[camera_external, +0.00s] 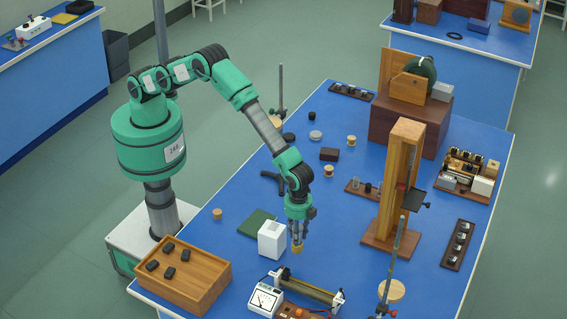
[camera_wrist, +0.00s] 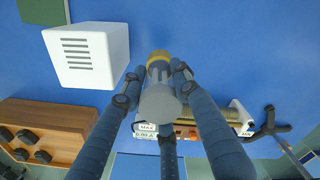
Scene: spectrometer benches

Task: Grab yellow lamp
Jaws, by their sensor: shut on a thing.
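The yellow lamp (camera_wrist: 158,57) is between the fingers of my gripper in the wrist view. It has a yellow band at its far end and a pale grey cylindrical body with a round grey end facing the camera. My gripper (camera_wrist: 157,76) is shut on it, with fingers on both sides. In the external view my gripper (camera_external: 298,236) points down over the blue bench, and the yellow end of the lamp (camera_external: 297,249) shows below the fingers. I cannot tell whether the lamp touches the bench.
A white slotted box (camera_external: 272,240) stands just left of my gripper. A wooden tray (camera_external: 205,290) with several dark pieces is at front left. A meter (camera_external: 265,299) and a tube apparatus (camera_external: 310,288) lie in front. A wooden tower (camera_external: 402,170) stands to the right.

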